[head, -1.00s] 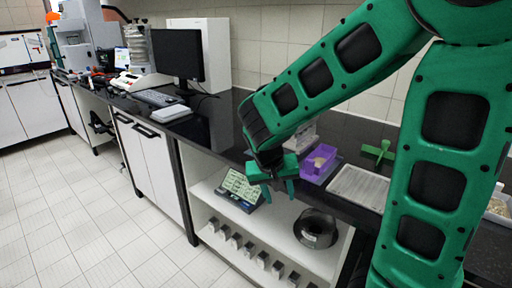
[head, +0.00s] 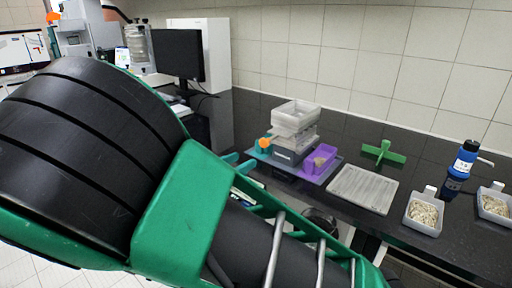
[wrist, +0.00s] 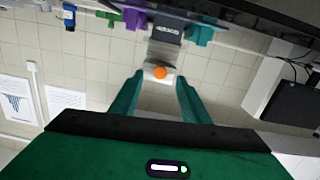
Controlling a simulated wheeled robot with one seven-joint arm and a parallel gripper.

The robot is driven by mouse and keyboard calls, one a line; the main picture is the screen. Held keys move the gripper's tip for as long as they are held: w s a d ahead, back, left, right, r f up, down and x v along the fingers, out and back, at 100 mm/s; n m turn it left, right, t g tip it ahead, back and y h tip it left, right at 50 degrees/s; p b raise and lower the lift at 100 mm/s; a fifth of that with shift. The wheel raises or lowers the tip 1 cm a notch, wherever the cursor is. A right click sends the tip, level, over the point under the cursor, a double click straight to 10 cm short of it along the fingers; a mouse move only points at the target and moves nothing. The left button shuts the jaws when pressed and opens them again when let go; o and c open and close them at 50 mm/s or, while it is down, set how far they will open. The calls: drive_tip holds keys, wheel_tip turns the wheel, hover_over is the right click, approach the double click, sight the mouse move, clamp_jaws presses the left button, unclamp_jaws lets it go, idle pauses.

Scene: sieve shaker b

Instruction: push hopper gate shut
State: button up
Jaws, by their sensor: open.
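The shaker unit (head: 293,140) stands on the black bench, with a pale translucent hopper-like box (head: 297,114) on top. An orange round knob (head: 265,143) shows at its left side; I take it to be on the gate. In the wrist view, which looks upside down, the orange knob (wrist: 160,72) appears between my open, empty fingers, beyond their tips. My gripper (wrist: 159,79) is apart from it as far as I can tell. In the head view my arm hides most of the gripper. How far the gate stands open cannot be told.
A purple bin (head: 320,160) sits right of the shaker. A green cross-shaped piece (head: 383,152), a grey ribbed tray (head: 362,189), a scoop of grains (head: 424,212) and a blue bottle (head: 464,160) lie farther right. A monitor (head: 178,55) stands at left.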

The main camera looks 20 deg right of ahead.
sight(262, 143)
drive_tip(key=shift+t, duration=0.4)
drive_tip(key=x, duration=0.3)
drive_tip(key=r+x, duration=0.1)
drive_tip(key=x, duration=0.5)
drive_tip(key=shift+w+r, duration=0.15)
drive_tip(key=shift+r, duration=0.15)
drive_tip(key=shift+c, duration=0.3)
clamp_jaws()
